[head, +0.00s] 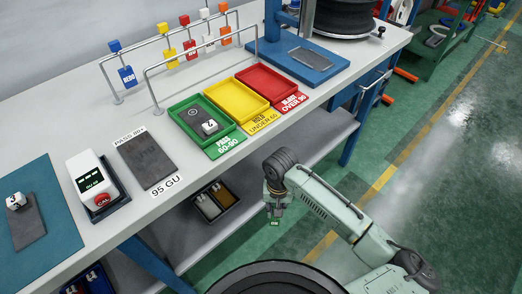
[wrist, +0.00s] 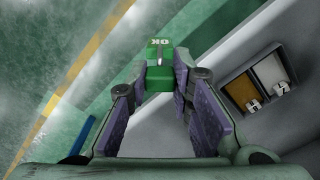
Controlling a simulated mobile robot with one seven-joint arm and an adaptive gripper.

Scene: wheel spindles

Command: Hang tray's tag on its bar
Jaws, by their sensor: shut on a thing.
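My gripper (head: 275,208) hangs in front of the bench's front edge, low on the right of the trays. It is shut on a green tag (wrist: 160,68) marked OK, held between the purple finger pads in the wrist view. The tag shows small below the gripper in the head view (head: 275,221). The green tray (head: 183,138), labelled PASS 60-90, holds a dark slab with a white piece marked 2. Yellow and red trays stand beside it. Two metal bars run behind the trays; the front bar (head: 190,54) looks bare. A blue REDO tag (head: 126,77) hangs at the rear bar's left end.
More coloured tags (head: 190,50) hang on the rear bar. A scale (head: 92,187), a dark pad (head: 147,161) and a teal mat (head: 50,222) occupy the bench's left. A two-part bin (head: 215,203) sits on the shelf below. A black round object (head: 280,278) is at the bottom.

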